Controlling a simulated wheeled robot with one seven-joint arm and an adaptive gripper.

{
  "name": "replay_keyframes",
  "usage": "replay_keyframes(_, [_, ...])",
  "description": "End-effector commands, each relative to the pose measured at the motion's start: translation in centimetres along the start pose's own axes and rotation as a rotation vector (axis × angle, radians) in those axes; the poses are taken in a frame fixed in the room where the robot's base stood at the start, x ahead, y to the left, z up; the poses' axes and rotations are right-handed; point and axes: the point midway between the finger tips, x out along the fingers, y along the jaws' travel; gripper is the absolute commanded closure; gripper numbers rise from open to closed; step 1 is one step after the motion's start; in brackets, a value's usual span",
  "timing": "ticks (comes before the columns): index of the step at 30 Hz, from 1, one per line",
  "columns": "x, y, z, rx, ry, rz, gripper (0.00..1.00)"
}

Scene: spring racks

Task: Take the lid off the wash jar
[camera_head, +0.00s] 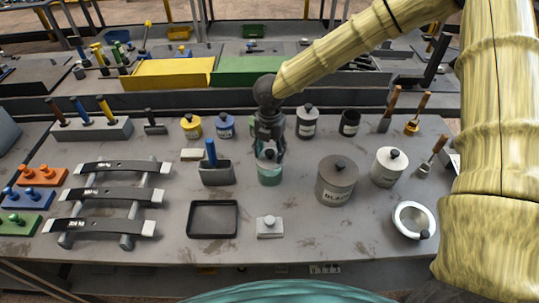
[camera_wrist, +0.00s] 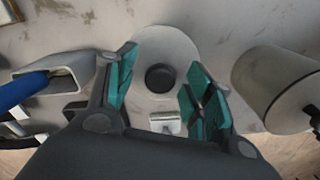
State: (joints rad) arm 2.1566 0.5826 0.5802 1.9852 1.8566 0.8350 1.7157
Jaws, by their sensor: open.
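The fingers look apart from the knob on both sides. Whether this jar bears the wash label cannot be read.
A grey holder (camera_head: 217,175) with a blue handle stands close left. A large dark jar (camera_head: 336,184) and a white jar (camera_head: 388,167) stand to the right. Yellow (camera_head: 191,128) and blue (camera_head: 225,127) jars stand behind. A black tray (camera_head: 213,219) lies in front.

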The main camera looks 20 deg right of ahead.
Motion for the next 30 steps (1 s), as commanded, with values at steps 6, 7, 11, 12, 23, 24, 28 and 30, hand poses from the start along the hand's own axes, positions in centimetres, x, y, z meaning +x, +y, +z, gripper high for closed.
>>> replay_keyframes(6, [1.03,-0.02,-0.04,0.001,0.001,0.000,0.48])
replay_keyframes(7, [1.07,-0.02,-0.04,0.000,0.001,0.000,0.48])
replay_keyframes(11, [1.08,-0.01,-0.03,0.000,0.001,0.000,0.48])
replay_keyframes(12, [1.08,-0.01,-0.04,0.000,0.001,0.000,0.48])
replay_keyframes(23, [1.10,-0.02,-0.05,0.000,0.001,0.000,0.99])
replay_keyframes(24, [1.11,-0.03,-0.05,0.000,0.001,0.000,0.99])
replay_keyframes(28, [1.13,-0.05,-0.06,0.000,0.001,-0.001,1.00])
replay_keyframes(30, [1.10,-0.06,-0.05,0.000,0.001,-0.001,1.00])
